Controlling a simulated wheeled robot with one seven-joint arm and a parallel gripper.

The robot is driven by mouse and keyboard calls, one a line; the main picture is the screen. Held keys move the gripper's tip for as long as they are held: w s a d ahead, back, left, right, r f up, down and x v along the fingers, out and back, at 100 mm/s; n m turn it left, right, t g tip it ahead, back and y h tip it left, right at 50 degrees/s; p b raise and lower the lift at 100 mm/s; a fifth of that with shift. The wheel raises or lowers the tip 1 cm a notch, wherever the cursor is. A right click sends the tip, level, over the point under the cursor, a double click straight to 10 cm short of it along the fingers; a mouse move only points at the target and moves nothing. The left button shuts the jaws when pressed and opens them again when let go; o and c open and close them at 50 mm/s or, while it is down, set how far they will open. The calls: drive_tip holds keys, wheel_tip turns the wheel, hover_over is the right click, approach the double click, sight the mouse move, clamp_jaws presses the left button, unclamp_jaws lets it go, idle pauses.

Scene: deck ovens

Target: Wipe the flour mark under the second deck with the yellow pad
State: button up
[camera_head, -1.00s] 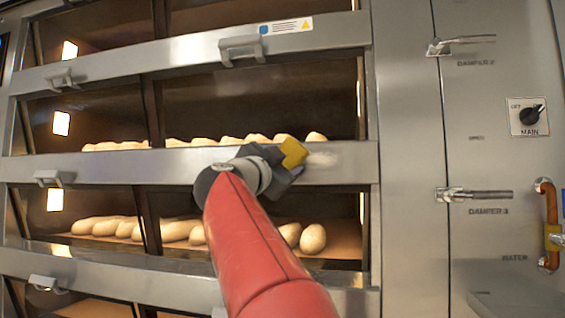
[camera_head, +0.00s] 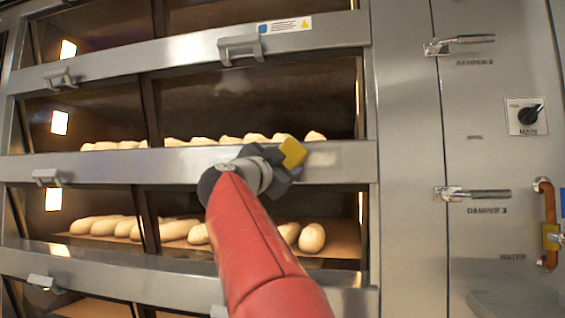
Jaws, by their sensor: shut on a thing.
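The yellow pad (camera_head: 292,152) is held in my gripper (camera_head: 279,160), in front of the steel rail (camera_head: 100,168) below the second deck. The gripper is shut on the pad, and its dark fingers partly hide the rail. A pale flour mark (camera_head: 322,159) shows on the rail just right of the pad. The pad appears at or very close to the rail face; I cannot tell whether it touches. My red arm hides part of the rail and the deck below.
Loaves lie in the second deck (camera_head: 230,140) and in the deck below (camera_head: 311,238). Handles stick out from the rails, such as one on the upper rail (camera_head: 240,48). Damper levers (camera_head: 475,194), a main switch (camera_head: 526,116) and an orange pipe (camera_head: 549,215) are at the right.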

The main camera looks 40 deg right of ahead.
sight(300, 161)
drive_tip(key=shift+w+d, duration=0.15)
drive_tip(key=shift+d, duration=0.05)
drive_tip(key=shift+s+d, duration=1.15)
drive_tip(key=shift+s, duration=0.3)
drive_tip(key=shift+s+d, duration=2.5)
drive_tip(key=shift+s, duration=0.2)
drive_tip(key=shift+w+a, duration=1.2)
drive_tip(key=shift+w, duration=0.2)
drive_tip(key=shift+w+a, duration=1.2)
drive_tip(key=shift+w, duration=0.25)
drive_tip(key=shift+w+a, duration=1.2)
drive_tip(key=shift+w, duration=0.2)
drive_tip(key=shift+s+a+b, duration=0.4)
drive_tip(key=shift+s+a, duration=1.6)
drive_tip(key=shift+a, duration=0.25)
